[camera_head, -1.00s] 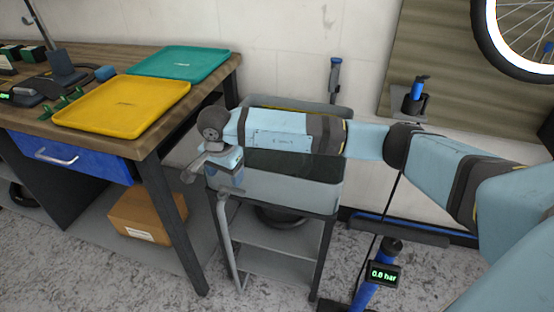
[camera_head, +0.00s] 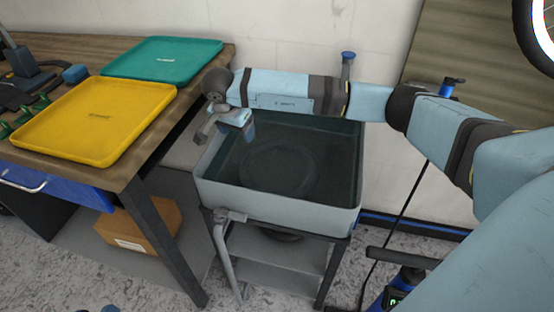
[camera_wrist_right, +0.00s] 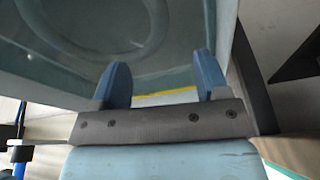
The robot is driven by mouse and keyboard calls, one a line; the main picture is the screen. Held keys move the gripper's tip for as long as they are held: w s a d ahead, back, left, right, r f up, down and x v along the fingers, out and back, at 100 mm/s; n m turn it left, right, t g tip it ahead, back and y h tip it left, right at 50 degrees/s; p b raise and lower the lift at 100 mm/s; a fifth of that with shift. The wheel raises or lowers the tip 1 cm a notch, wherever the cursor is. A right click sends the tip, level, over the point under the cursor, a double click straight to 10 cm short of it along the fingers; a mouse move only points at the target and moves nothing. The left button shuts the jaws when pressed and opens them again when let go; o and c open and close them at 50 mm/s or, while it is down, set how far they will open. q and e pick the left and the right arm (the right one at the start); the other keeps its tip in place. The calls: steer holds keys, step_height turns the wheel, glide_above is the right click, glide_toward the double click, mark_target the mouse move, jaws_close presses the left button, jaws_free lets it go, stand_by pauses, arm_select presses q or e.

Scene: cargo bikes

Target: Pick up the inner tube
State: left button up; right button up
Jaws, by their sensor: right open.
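The inner tube (camera_head: 308,173) shows as a faint dark ring lying in the water of a grey basin (camera_head: 280,206). In the right wrist view, the ring (camera_wrist_right: 112,52) shows in part at the upper left, past the fingers. My right gripper (camera_head: 228,134) is over the basin's left rim, left of the tube and apart from it. It is open; in the right wrist view nothing is between its two blue fingers (camera_wrist_right: 161,78).
The basin stands on a shelved stand. A workbench on the left bears a yellow tray (camera_head: 98,118) and a teal tray (camera_head: 165,60). A cardboard box (camera_head: 142,226) sits below. A blue pump (camera_head: 397,284) with a hose stands at right.

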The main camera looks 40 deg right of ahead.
steer(key=b, duration=0.2)
glide_above(250, 155)
steer(key=a, duration=0.2)
steer(key=f, duration=0.7)
steer(key=shift+s+a+f, duration=0.1)
steer(key=shift+s+a, duration=0.05)
steer(key=shift+s, duration=0.2)
steer(key=shift+f, duration=0.4)
steer(key=b+x, duration=0.1)
steer(key=x, duration=0.1)
steer(key=d+b+x, duration=0.1)
steer(key=x, duration=0.2)
steer(key=shift+w+d, duration=0.15)
arm_select(q)
steer(key=shift+s+d+r+t+h, duration=0.15)
steer(key=shift+d+r+t+h, duration=0.25)
steer(key=shift+r, duration=0.2)
steer(key=shift+s+d+r+t+h, duration=0.1)
steer(key=shift+d+r+t+h, duration=0.25)
steer(key=shift+r+h, duration=0.2)
arm_select(e)
steer(key=shift+r, duration=0.1)
steer(key=shift+c, duration=0.2)
steer(key=c, duration=1)
